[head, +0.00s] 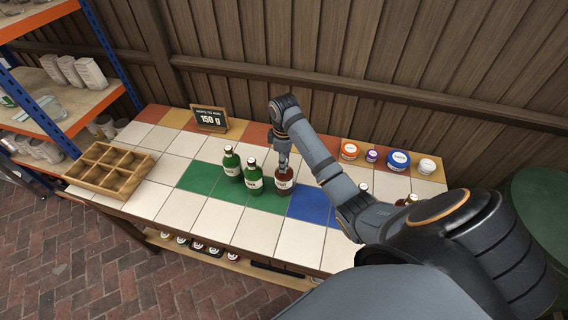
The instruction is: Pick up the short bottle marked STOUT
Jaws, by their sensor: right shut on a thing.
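A short brown bottle (284,182) with a white label stands upright on the tiled table (222,222), at the right end of the green tiles. Its label is too small to read for sure. My right gripper (283,164) comes down from above and is shut on the top of this brown bottle. The bottle looks to be at table height; I cannot tell whether it touches the tiles. Two green bottles, one nearer (253,180) and one farther left (231,163), stand just left of it. My left gripper is not in view.
A wooden compartment box (108,170) sits at the table's left end. A sign reading 150 g (209,119) stands at the back. Several jars, one with a blue lid (398,160), stand at the back right. More bottles are partly hidden behind my right arm. The front white tiles are clear.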

